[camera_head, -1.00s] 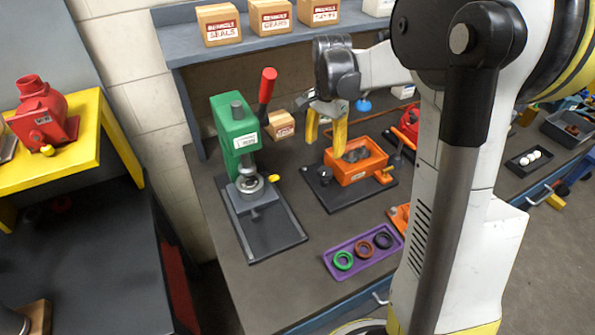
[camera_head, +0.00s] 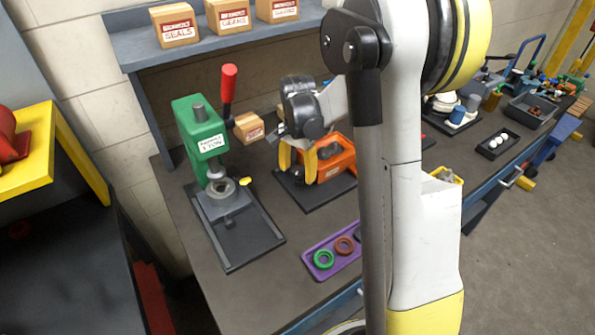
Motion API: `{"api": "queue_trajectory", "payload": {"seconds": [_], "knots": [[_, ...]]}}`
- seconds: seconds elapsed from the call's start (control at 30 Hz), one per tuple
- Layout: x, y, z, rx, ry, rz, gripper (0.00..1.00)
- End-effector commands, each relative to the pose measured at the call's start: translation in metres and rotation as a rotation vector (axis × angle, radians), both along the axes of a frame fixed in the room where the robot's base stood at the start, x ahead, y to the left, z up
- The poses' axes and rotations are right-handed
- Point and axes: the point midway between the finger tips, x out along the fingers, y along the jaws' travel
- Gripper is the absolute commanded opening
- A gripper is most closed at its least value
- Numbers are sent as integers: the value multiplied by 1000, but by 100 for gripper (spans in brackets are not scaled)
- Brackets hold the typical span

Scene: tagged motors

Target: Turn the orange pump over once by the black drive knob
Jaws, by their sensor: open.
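The orange pump (camera_head: 337,162) sits on a dark base plate (camera_head: 313,197) on the workbench. My gripper (camera_head: 297,177) is at the pump's left end, pointing down, with its two yellow fingers apart. The fingertips are low, close above the base plate. My dark wrist and gripper body cover part of the pump's top and left end.
A green press (camera_head: 199,135) with a red lever stands left of the pump. A purple tray (camera_head: 311,261) with rings lies in front. A small cardboard box (camera_head: 249,127) is behind.

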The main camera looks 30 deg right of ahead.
Motion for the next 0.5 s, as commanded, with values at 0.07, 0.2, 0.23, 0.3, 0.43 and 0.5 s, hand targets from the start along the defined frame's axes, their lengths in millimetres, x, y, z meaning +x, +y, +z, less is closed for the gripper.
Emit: {"api": "queue_trajectory", "payload": {"seconds": [0.07,0.2,0.23,0.3,0.43,0.5], "knots": [[0,0,0,0,0,0,59],[0,0,0,0,0,0,17],[0,0,0,0,0,0,8],[0,0,0,0,0,0,8],[0,0,0,0,0,1,8],[0,0,0,0,0,4,8]]}}
